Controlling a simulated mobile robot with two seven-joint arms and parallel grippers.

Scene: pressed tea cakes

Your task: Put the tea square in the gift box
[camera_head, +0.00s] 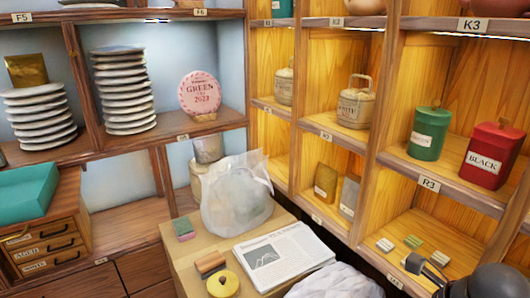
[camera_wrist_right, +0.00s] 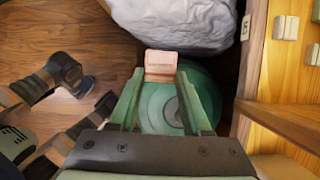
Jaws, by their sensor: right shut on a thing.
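My right gripper (camera_wrist_right: 160,80) shows in the right wrist view with its two green fingers closed on a small pinkish block (camera_wrist_right: 160,62). The block looks like a tea square and sits between the fingertips, above the floor area. In the head view only dark links of my right arm show at the lower right; the gripper itself is out of sight. A teal box (camera_head: 25,190) rests on a small drawer cabinet at the left; I cannot tell whether it is the gift box.
A cardboard-coloured surface (camera_head: 197,246) holds a newspaper (camera_head: 283,254), a yellow disc (camera_head: 222,284) and a plastic bag (camera_head: 235,195).

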